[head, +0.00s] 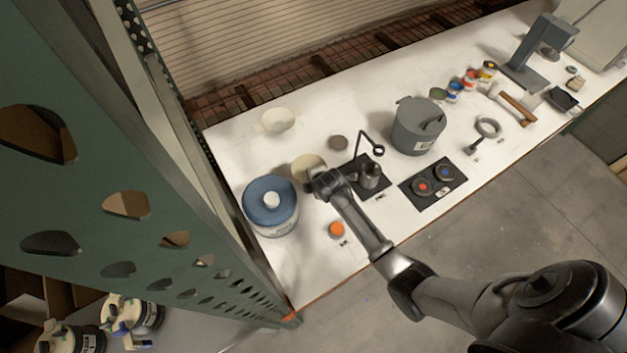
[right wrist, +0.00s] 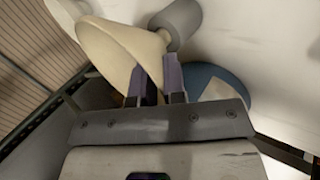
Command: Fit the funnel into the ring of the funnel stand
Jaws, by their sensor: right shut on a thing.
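The cream funnel (head: 305,165) is at the end of my right arm in the head view. In the right wrist view the funnel (right wrist: 115,45) is tilted, its wide mouth to the left. My right gripper (head: 318,177) is shut on the funnel, with its fingers (right wrist: 160,70) at the cone wall. My left gripper is not in view.
A blue-lidded tub (head: 270,205) stands left of my gripper. A cream bowl (head: 278,120) and brown-grey can (head: 338,143) are behind.

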